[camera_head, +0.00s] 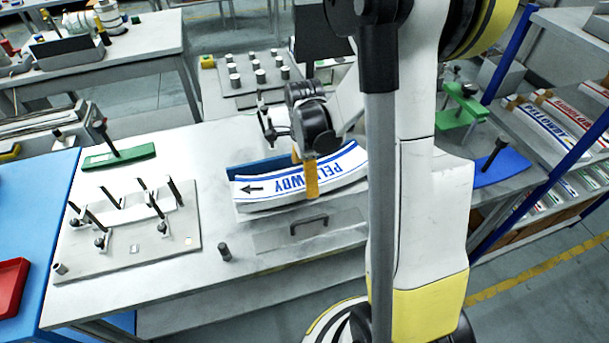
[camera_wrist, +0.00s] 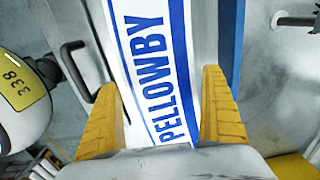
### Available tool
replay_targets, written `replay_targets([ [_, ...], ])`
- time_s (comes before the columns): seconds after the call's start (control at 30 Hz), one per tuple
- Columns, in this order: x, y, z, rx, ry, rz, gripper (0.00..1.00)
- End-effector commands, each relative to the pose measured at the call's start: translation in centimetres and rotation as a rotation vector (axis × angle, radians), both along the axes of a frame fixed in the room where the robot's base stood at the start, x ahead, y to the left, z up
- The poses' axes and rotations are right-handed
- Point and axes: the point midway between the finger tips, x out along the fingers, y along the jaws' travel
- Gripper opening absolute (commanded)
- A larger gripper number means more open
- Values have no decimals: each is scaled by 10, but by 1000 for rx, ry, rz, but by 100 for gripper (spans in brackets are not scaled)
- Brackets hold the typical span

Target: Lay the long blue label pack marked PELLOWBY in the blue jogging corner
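The long curved PELLOWBY pack (camera_head: 262,189), white with blue lettering and an arrow, lies face up over the middle of the grey table. In the wrist view the pack (camera_wrist: 152,60) runs between the two yellow fingers. In the head view my gripper (camera_head: 311,190) hides part of the face. A blue wall (camera_head: 254,168), seemingly the jogging corner, stands behind the pack; in the wrist view a grey gap separates the pack from this wall (camera_wrist: 232,40). Contact underneath is hidden.
A plate with a black handle (camera_head: 309,226) lies in front of the pack. A fixture plate with several black pins (camera_head: 130,250) stands at left, below a green block (camera_head: 119,157). Another blue piece (camera_head: 502,168) is at right. A rack (camera_head: 550,120) holds other packs.

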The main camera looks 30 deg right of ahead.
Motion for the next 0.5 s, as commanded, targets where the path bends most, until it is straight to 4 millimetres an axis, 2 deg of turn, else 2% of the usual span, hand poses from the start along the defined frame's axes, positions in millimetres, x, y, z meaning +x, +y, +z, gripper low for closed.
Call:
replay_targets([
  [0.33,0,0,8,0,0,0,100],
  [0.5,0,0,40,0,0,0,100],
])
